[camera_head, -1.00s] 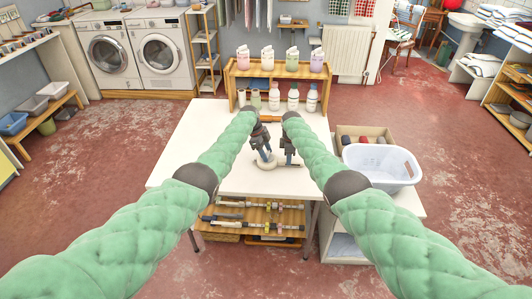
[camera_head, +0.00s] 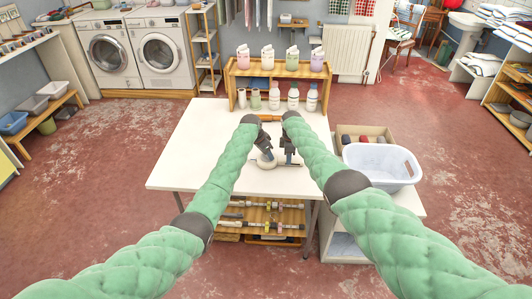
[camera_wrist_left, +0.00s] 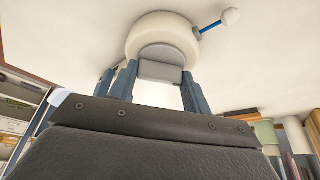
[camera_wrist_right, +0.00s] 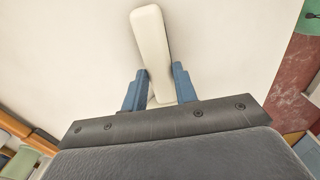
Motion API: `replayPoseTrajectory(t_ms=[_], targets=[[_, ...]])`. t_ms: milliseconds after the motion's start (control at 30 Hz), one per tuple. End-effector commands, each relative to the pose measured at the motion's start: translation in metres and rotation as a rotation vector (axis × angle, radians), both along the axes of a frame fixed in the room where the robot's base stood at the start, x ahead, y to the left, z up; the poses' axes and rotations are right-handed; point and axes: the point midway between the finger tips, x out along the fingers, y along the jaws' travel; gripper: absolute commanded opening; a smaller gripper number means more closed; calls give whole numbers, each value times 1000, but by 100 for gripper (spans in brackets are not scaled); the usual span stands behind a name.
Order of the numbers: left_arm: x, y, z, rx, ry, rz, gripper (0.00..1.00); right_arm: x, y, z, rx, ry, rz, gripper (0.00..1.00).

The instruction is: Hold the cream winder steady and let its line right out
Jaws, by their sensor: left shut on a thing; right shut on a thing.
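The cream winder (camera_wrist_left: 165,38), a round cream disc, shows in the left wrist view; it also shows low over the white table in the head view (camera_head: 266,163). My left gripper (camera_head: 266,155) is shut on a grey block (camera_wrist_left: 160,72) at the disc's near side. My right gripper (camera_head: 289,157) is shut on a cream bar (camera_wrist_right: 152,45), beside the disc. I cannot tell whether bar and disc are joined.
The white table (camera_head: 185,165) is clear to the left. Several bottles (camera_head: 293,97) stand on a wooden rack (camera_head: 233,85) at its back. A white basket (camera_head: 382,163) and a wooden box (camera_head: 386,131) stand to the right.

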Motion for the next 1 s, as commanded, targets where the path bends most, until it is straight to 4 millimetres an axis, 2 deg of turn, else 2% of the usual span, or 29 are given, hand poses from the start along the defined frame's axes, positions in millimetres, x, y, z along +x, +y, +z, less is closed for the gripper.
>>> replayPoseTrajectory(t_ms=[500, 1000], targets=[[-2, -4, 0, 0, 1, 430, 26, 0, 0, 0, 0, 0, 0, 1], [-2, -3, 0, 0, 0, 590, 26, 0, 0, 0, 0, 0, 1, 1]])
